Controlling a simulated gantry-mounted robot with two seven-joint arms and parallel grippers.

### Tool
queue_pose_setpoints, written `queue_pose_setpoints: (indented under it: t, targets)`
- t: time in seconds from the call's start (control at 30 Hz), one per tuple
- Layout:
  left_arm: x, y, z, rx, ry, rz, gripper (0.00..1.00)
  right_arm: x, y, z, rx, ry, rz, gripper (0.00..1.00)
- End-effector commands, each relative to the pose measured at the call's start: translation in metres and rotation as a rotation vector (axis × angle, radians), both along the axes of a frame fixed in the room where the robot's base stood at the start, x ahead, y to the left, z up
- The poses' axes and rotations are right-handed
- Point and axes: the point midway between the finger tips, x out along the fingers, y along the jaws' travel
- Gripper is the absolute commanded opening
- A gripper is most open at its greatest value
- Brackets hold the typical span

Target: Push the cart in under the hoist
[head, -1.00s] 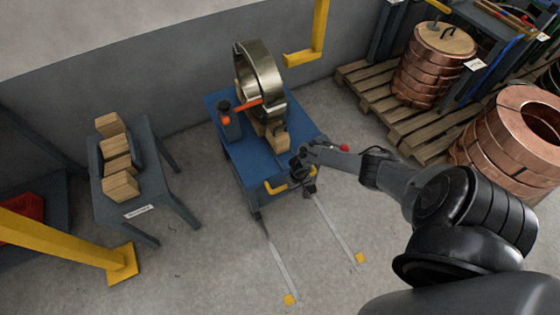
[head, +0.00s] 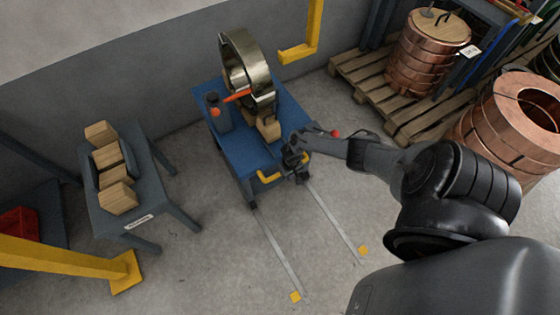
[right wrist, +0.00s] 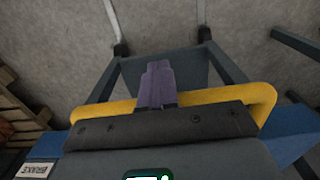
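The blue cart (head: 246,150) stands by the grey wall, a shiny metal coil (head: 250,70) upright on its deck against wooden blocks. Its yellow handle (head: 268,178) faces me. My right gripper (head: 300,170) is at that handle. In the right wrist view, its purplish fingers (right wrist: 156,85) lie close together across the middle of the yellow handle bar (right wrist: 225,98) and appear shut on it; the far side of the grip is hidden. A yellow hook-shaped arm (head: 300,50), seemingly part of the hoist, hangs right of the coil. My left gripper is out of view.
Pale floor strips (head: 280,245) run from the cart to yellow markers (head: 295,297). A grey table (head: 163,195) with wooden blocks stands left. A yellow post (head: 70,258) is front left. A pallet (head: 375,88) and copper coils (head: 515,120) are at right.

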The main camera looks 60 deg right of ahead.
Motion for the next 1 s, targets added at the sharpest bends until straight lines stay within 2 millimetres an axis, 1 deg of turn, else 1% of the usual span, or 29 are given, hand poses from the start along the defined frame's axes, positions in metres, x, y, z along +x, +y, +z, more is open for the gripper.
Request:
queue_pose_setpoints:
  t: [0.03, 0.07, 0.47, 0.8, 1.0]
  targets:
    - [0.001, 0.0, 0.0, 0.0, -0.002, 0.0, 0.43, 0.005, -0.002, 0.002, -0.004, -0.01, -0.005, 0.0]
    - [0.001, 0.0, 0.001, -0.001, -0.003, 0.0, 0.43, 0.005, -0.002, 0.002, -0.004, -0.012, -0.005, 0.0]
    - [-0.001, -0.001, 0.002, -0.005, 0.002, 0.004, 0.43, 0.002, -0.001, 0.002, -0.002, -0.007, -0.003, 0.0]
    - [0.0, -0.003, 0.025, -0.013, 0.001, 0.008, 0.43, -0.018, 0.013, 0.004, -0.001, -0.004, -0.002, 0.0]
    - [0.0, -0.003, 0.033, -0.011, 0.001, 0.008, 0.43, -0.028, 0.019, 0.003, -0.001, -0.004, -0.002, 0.0]
